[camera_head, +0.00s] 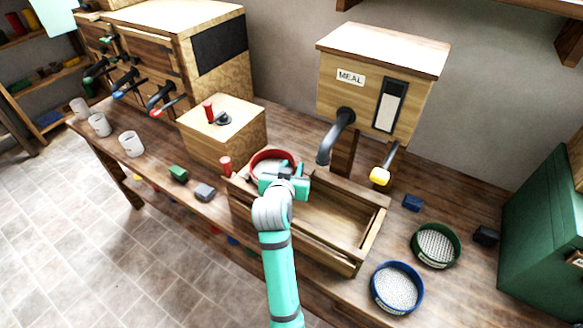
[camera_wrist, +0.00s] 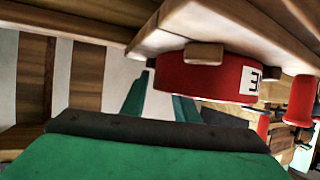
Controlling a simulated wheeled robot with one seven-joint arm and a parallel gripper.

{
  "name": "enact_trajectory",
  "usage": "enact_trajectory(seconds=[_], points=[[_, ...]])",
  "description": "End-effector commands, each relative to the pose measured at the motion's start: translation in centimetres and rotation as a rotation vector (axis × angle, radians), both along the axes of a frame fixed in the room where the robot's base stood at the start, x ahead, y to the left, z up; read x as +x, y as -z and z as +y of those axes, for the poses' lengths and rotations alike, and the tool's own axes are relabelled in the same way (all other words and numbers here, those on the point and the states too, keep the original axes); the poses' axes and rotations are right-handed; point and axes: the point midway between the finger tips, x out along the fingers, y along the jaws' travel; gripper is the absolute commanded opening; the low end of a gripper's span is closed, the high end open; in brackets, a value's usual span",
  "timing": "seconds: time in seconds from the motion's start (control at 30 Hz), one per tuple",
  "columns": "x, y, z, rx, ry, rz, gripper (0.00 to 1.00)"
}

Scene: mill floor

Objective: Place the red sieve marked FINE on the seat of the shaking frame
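The red sieve (camera_head: 262,155) is at the left end of the wooden shaking frame (camera_head: 331,233), partly hidden behind my gripper. In the wrist view, which looks upside down, the sieve's red wall (camera_wrist: 197,80) appears against the frame's wood (camera_wrist: 180,28), with a small wooden block at its edge. Part of a white label shows one inverted letter, like an E. My gripper (camera_head: 284,172) is beside the sieve's near right side. Its two green fingers (camera_wrist: 160,100) stand apart, with nothing visibly clamped between them. Whether a finger touches the sieve is unclear.
A green sieve (camera_head: 436,258) and a blue sieve (camera_head: 376,292) lie to the right. The MEAL box (camera_head: 350,92) and its spout (camera_head: 331,140) stand behind the frame. A wooden box with a crank (camera_head: 246,148) is close on the left. A green case (camera_head: 545,220) bounds the right.

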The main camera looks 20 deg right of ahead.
Motion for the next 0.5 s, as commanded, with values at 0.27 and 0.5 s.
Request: enact_trajectory(seconds=[0.27,0.5], points=[[0.0,0.0,0.1,0.000,-0.001,0.000,0.32],[-1.5,-0.8,1.0,0.000,-0.003,-0.001,0.32]])
